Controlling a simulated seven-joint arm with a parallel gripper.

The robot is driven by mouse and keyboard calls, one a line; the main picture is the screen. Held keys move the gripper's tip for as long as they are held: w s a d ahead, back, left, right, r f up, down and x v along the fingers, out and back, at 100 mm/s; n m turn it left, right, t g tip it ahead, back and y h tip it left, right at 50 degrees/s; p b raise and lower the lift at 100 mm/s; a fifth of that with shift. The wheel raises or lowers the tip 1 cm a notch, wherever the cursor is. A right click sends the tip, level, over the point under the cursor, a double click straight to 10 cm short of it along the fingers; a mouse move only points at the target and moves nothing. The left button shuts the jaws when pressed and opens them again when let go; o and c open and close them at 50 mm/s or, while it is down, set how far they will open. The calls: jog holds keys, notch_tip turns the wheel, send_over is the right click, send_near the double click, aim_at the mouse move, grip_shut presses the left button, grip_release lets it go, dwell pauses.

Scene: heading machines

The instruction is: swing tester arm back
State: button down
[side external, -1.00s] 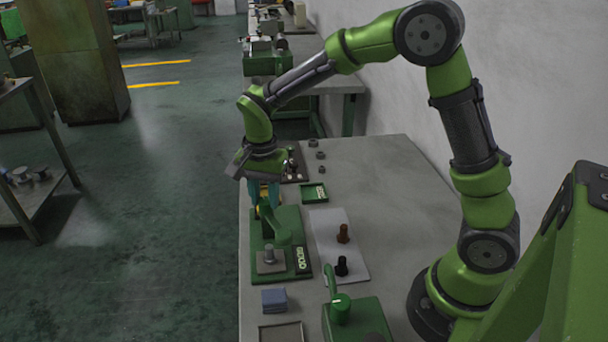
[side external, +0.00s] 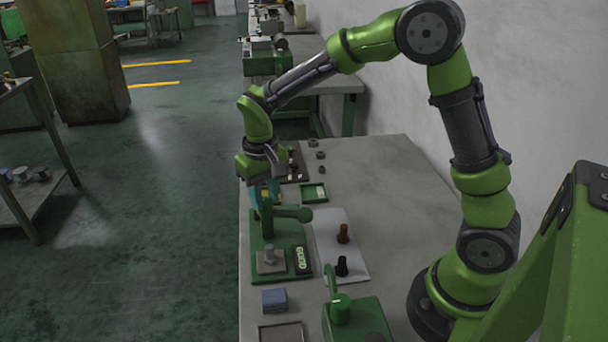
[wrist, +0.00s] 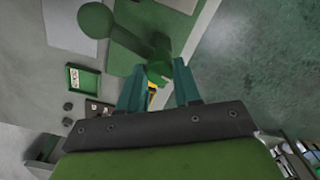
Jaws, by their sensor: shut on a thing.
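The green tester stands on the near bench, with a flat green base (side external: 288,240), a post and a swinging arm (side external: 290,212) ending in a round knob. The arm now points right, away from the grey block (side external: 262,266) with a metal bolt (side external: 269,253) at the base's front. A white label reads GOOD. My gripper (side external: 264,198) is at the far side of the post, shut on a yellow part of the tester arm. In the wrist view, the arm (wrist: 130,42) extends up-left from the post, and a sliver of yellow (wrist: 152,95) shows between the teal fingers.
A white plate (side external: 325,228) with brown and black knobbed pieces lies right of the tester. A green tray (side external: 314,193) sits behind it. Blue blocks (side external: 274,299) and another green machine (side external: 356,322) stand in front. The bench (side external: 385,175) is clear at the back right.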

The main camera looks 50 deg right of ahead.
jog(key=shift+r+n, duration=0.1)
jog(key=shift+n, duration=1.5)
jog(key=c, duration=0.8)
grip_release()
notch_tip(320, 180, up, 17)
jog(key=shift+f, duration=0.1)
